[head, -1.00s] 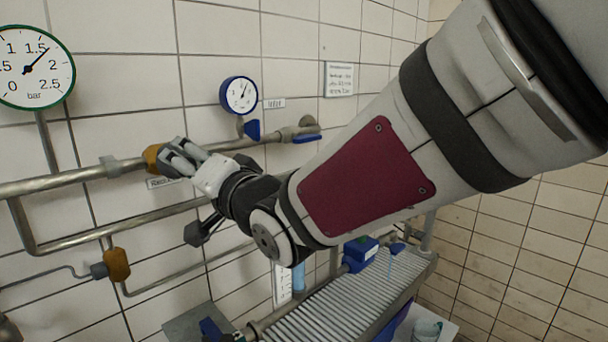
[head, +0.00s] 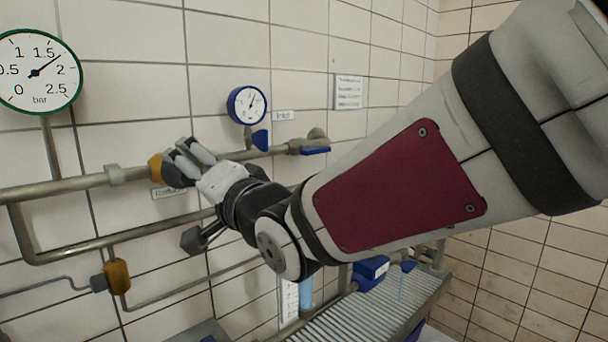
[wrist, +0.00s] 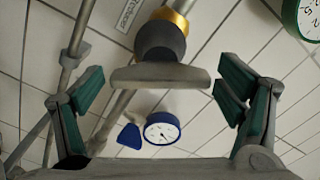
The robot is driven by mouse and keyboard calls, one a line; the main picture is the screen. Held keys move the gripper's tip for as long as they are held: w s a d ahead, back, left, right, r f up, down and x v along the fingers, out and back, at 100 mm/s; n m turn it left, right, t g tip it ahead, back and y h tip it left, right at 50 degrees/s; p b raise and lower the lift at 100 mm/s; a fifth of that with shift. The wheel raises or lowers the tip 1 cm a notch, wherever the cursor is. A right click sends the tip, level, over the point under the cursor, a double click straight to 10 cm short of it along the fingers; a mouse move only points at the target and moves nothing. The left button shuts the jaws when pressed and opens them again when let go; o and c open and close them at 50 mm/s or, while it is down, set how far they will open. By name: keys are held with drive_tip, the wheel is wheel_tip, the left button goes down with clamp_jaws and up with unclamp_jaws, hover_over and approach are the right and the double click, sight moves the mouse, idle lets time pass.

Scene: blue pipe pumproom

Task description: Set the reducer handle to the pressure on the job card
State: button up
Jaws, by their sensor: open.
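The reducer handle is a grey crossbar (wrist: 160,77) on a dark body with a brass collar (wrist: 168,20). In the wrist view the bar lies between the two green-padded fingers of my gripper (wrist: 160,86), with a gap on each side. My gripper is open. In the head view my gripper (head: 186,158) is at the brass-coloured fitting (head: 155,168) and hides most of the handle. The large green-rimmed bar gauge (head: 38,96) reads between 1.5 and 2. A printed card (head: 348,92) hangs on the wall; its text is too small to read.
A smaller blue gauge (head: 246,105) labelled Inlet hangs by a blue-handled valve (head: 315,150) on the upper pipe (head: 60,188). A lower pipe (head: 140,236) carries another brass-coloured fitting (head: 117,275). A ribbed bench (head: 350,325) stands below right.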

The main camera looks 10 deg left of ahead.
drive_tip(key=v, duration=1.2)
drive_tip(key=shift+c, duration=0.6)
idle(1.6)
drive_tip(key=c, duration=1.3)
drive_tip(key=shift+o, duration=0.2)
drive_tip(key=w+a+n+p, duration=0.6)
drive_tip(key=a+n+p, duration=0.2)
drive_tip(key=n, duration=1)
drive_tip(key=p, duration=0.2)
drive_tip(key=shift+w+a+p, duration=0.2)
drive_tip(key=shift+w+p, duration=0.05)
drive_tip(key=shift+p, duration=0.05)
drive_tip(key=shift+c, duration=0.5)
